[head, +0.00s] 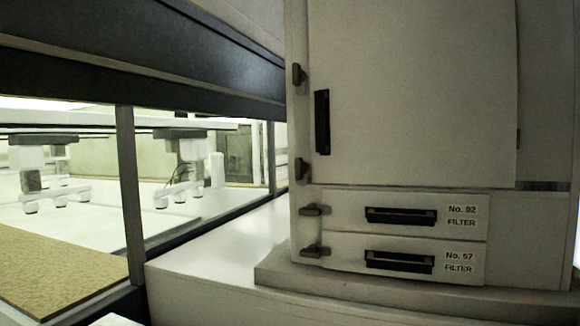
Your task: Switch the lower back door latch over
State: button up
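A tall grey cabinet door (415,95) fills the upper right of the head view, with a dark vertical handle (322,122) near its left edge. Two small dark latches sit on that left edge: the upper latch (299,74) above the handle and the lower latch (302,170) below it, near the door's bottom corner. Both latches look turned roughly upright, but they are small and their exact set is hard to tell. The door looks closed. My gripper is not in view.
Below the door are two filter drawers, No. 92 (350,222) and No. 57 (345,258), each with a sideways dark latch (315,210) (314,251) at its left. A pale ledge (225,255) runs left of the cabinet. Further left is a lit tunnel with a tan mat (60,265).

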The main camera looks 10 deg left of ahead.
aim_at(302, 168)
jog(key=u, duration=0.2)
jog(key=i, duration=1.15)
jog(key=z, duration=0.1)
